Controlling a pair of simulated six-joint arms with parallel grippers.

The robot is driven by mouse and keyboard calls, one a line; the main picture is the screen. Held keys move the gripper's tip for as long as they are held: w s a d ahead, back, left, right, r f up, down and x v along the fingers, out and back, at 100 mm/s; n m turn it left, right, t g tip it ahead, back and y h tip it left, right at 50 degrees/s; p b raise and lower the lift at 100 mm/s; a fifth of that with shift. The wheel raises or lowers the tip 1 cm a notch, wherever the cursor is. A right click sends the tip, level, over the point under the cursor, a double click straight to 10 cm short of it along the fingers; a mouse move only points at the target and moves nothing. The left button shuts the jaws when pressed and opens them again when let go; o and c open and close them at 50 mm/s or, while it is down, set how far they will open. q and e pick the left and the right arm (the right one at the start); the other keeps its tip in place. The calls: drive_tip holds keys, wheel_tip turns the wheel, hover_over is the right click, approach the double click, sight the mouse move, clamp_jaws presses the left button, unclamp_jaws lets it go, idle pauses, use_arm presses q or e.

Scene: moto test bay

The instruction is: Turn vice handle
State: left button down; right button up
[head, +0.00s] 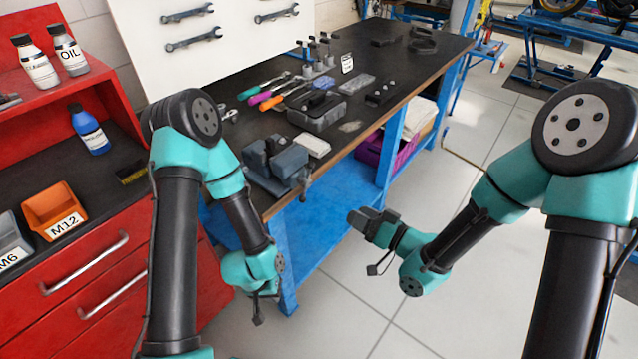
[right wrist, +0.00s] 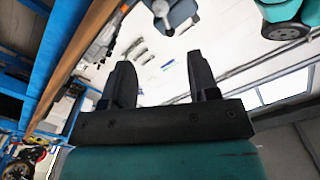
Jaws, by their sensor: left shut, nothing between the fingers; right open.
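The grey-blue vice (head: 277,163) is mounted at the near corner of the dark workbench. Its handle (head: 303,187) shows small at the front edge, facing my right arm's side. In the right wrist view the vice (right wrist: 180,12) appears at the top, with a pale round end of its screw or handle (right wrist: 161,8) towards me. My right gripper (head: 358,217) is open and empty, in free air to the right of and below the vice; its two fingers also show in the right wrist view (right wrist: 162,82). My left gripper (head: 258,318) is shut and empty, hanging low in front of the bench leg.
The workbench (head: 415,75) carries a grey organiser box (head: 318,112), a pale block (head: 312,145) and coloured-handled tools (head: 268,95). A red cabinet (head: 85,280) with bottles and an orange bin (head: 54,208) stands left. Floor right of the bench is clear around my right gripper.

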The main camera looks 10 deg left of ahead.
sight(309, 185)
idle(0.4)
drive_tip(key=x, duration=1.7)
drive_tip(key=shift+w+a, duration=0.1)
drive_tip(key=shift+w, duration=0.1)
drive_tip(key=shift+c, duration=0.4)
drive_tip(key=c, duration=0.8)
drive_tip(key=shift+c, duration=0.2)
drive_tip(key=shift+n, duration=0.3)
